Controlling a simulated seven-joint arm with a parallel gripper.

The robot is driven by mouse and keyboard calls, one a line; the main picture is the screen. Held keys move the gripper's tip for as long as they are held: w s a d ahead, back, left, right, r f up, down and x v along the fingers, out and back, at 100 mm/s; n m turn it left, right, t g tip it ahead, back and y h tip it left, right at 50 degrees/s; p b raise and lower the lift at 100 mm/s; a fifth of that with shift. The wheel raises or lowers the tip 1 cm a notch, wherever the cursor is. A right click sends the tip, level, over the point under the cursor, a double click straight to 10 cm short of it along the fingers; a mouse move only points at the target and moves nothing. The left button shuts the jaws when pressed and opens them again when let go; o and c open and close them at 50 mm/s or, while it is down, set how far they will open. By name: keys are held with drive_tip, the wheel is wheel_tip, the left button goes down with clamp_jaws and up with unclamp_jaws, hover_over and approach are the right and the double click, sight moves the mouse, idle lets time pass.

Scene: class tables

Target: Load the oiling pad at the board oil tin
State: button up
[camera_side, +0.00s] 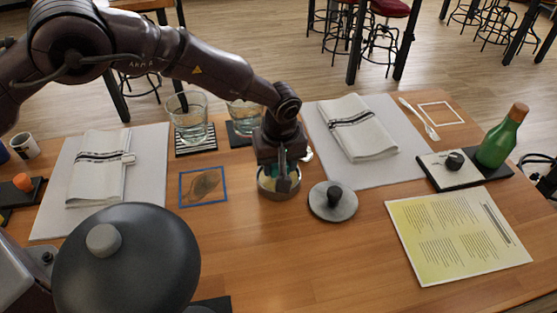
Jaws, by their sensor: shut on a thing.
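The board oil tin (265,188) is a small round open tin on the wooden table, near the middle of the side view. My gripper (282,180) points straight down with its fingertips inside the tin's mouth. It is shut on what appears to be the oiling pad, which the fingers and the tin's rim mostly hide. I cannot tell whether the pad touches the oil. A round grey lid (345,208) with a black knob lies flat on the table just right of the tin.
A blue-framed square (187,203) with a brown oval patch lies left of the tin. Two glasses (190,125) stand behind. Placemats with folded napkins (358,135) flank the middle. A green bottle (497,145) and a printed sheet (455,240) are at right; a dark domed lid (130,265) is in front.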

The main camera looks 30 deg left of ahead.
drive_tip(key=shift+f, duration=0.6)
idle(1.6)
drive_tip(key=shift+r, duration=3.55)
drive_tip(key=shift+w+m, duration=0.1)
drive_tip(key=shift+m, duration=0.5)
drive_tip(key=s+m, duration=0.1)
drive_tip(key=s+a+f+m, duration=0.1)
drive_tip(key=m, duration=0.1)
drive_tip(key=shift+f+h, duration=0.25)
drive_tip(key=shift+h, duration=0.05)
drive_tip(key=s+a+r+m, duration=0.2)
drive_tip(key=s+a+r, duration=0.3)
drive_tip(key=a, duration=0.4)
drive_tip(key=s+a+r+m, duration=0.3)
drive_tip(key=s+a+r, duration=0.2)
drive_tip(key=a, duration=0.5)
drive_tip(key=shift+s+a+r+t+h, duration=0.15)
drive_tip(key=shift+s+a+t+h, duration=0.15)
drive_tip(key=shift+s, duration=0.75)
